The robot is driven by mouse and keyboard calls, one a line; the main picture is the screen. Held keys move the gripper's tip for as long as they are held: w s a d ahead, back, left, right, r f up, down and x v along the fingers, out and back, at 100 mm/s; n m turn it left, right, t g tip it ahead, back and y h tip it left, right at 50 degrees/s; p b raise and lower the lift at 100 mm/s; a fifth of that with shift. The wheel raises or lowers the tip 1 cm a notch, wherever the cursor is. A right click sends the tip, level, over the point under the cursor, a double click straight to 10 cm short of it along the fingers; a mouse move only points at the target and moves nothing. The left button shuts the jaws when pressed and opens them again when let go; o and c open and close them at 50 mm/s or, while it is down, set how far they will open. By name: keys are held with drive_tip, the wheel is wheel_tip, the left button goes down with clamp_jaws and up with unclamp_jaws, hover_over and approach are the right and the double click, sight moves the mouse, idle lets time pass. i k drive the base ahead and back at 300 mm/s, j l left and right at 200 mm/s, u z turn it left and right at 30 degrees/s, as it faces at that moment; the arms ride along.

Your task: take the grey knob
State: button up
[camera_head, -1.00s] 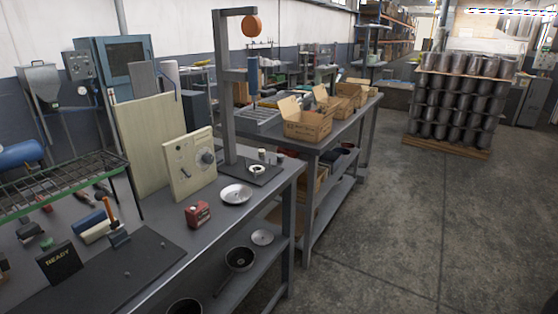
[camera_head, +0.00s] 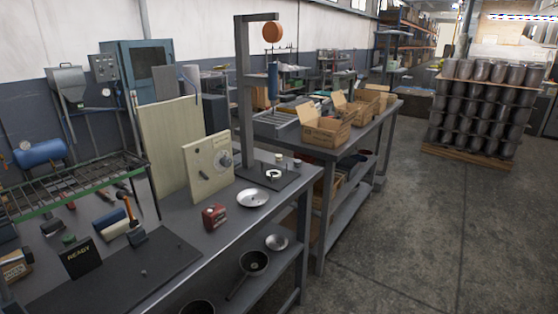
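I cannot tell for certain which thing is the grey knob. A round grey dial (camera_head: 224,160) sits on the front of an upright cream panel (camera_head: 203,181) on the near workbench. A very small grey piece (camera_head: 143,273) also lies on the dark mat (camera_head: 110,283) at the front left of that bench; it is too small to make out its shape. My gripper is not in view.
The near bench also holds a red box (camera_head: 214,217), a metal dish (camera_head: 252,197), a black READY sign (camera_head: 79,258) and a tall grey stand (camera_head: 244,105). Pans (camera_head: 253,263) lie on its lower shelf. The concrete floor (camera_head: 430,230) on the right is clear.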

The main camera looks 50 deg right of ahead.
sight(298, 163)
drive_tip(key=z, duration=1.05)
drive_tip(key=i+j+z, duration=0.4)
drive_tip(key=j, duration=0.2)
drive_tip(key=j+z, duration=0.15)
drive_tip(key=j, duration=0.15)
drive_tip(key=i+j+z, duration=0.2)
drive_tip(key=j, duration=0.15)
drive_tip(key=i+j, duration=0.1)
drive_tip(key=j, duration=0.35)
